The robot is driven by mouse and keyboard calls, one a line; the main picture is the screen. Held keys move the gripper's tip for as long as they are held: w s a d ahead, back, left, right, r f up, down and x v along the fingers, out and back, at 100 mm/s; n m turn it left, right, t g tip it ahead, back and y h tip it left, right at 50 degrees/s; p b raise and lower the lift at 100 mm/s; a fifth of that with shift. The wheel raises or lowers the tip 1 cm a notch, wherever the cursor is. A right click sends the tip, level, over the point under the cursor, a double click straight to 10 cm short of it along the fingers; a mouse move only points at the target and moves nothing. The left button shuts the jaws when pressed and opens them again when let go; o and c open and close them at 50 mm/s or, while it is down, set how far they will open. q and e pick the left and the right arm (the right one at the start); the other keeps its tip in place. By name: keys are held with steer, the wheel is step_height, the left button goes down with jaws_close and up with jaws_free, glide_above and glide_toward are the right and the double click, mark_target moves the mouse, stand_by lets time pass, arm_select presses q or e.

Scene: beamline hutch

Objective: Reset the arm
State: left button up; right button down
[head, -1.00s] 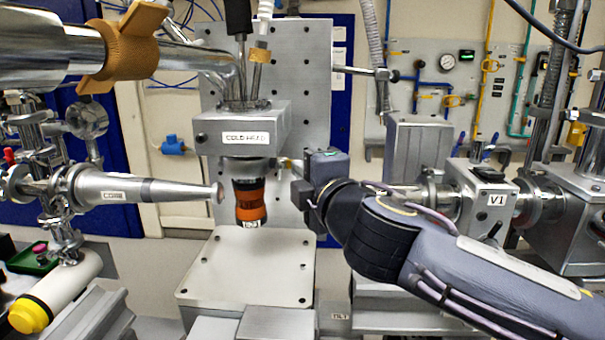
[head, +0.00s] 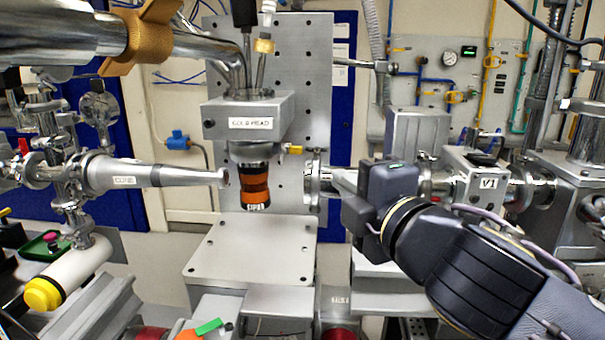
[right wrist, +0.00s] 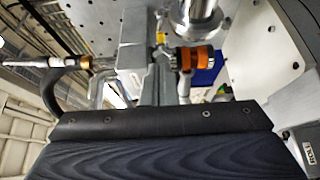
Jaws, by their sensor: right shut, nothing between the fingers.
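My right gripper (head: 356,214) comes in from the right in the head view. It is shut and empty, in front of the steel beam pipe and right of the cold head (head: 248,122). A clear gap separates it from the orange and black banded cylinder (head: 254,188) hanging under the cold head. That cylinder also shows in the right wrist view (right wrist: 196,58), past a dark part of my gripper that fills the lower picture. My left gripper is not in view.
A tapered metal nozzle (head: 165,175) points at the banded cylinder from the left. A bare metal plate (head: 250,250) lies below it. The valve box V1 (head: 474,182) stands behind my right arm. A white cylinder with a yellow cap (head: 75,268) lies at lower left.

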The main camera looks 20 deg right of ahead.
step_height(320, 180, down, 10)
steer(key=d+m+g+p, duration=0.2)
steer(key=m+g, duration=0.2)
steer(key=m, duration=0.1)
steer(key=s+a+f+m+g+y+p, duration=0.2)
steer(key=s+a+f+m+g, duration=0.1)
steer(key=s+f+m, duration=0.3)
steer(key=s+a+f+m+g+y+p, duration=0.1)
steer(key=s+a+f+m+g+y, duration=0.1)
steer(key=s+f+m+g, duration=0.3)
step_height(320, 180, down, 6)
steer(key=s+a+m, duration=0.1)
steer(key=m, duration=0.2)
steer(key=shift+s+f+p, duration=0.15)
steer(key=shift+f+p, duration=0.05)
steer(key=shift+p, duration=0.15)
